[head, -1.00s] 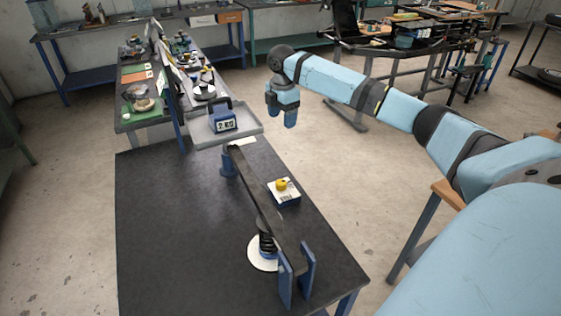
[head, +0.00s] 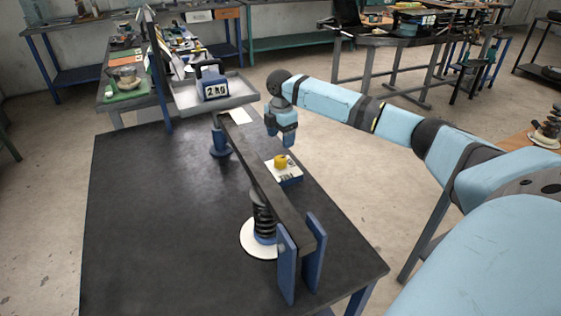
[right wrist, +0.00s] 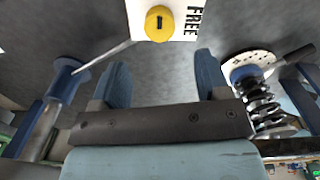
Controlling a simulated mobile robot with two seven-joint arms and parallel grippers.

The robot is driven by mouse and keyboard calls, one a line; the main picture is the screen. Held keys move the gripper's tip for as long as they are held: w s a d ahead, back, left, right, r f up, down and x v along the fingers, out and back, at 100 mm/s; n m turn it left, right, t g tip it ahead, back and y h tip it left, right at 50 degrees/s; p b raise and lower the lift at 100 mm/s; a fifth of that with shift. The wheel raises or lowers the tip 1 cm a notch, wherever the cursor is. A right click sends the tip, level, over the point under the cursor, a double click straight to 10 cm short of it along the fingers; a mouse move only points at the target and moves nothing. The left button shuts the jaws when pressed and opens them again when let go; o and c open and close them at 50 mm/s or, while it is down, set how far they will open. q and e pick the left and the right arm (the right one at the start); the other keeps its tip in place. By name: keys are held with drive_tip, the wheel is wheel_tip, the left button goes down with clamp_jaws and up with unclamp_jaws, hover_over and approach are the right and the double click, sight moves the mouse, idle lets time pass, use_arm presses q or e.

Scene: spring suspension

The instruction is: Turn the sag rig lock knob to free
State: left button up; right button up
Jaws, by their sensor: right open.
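The left gripper does not show.
The dark beam (head: 256,178) runs from a blue post (head: 220,143) to a blue upright bracket (head: 300,262), over a black spring (head: 264,215) on a white disc. A 2 KG weight (head: 211,82) sits on a grey tray (head: 200,98). The table's left half is bare.

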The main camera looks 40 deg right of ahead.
sight(280, 158)
wheel_tip(280, 158, down, 9)
drive_tip(key=shift+f+b, duration=0.1)
drive_tip(key=shift+b, duration=0.4)
drive_tip(key=c, duration=0.9)
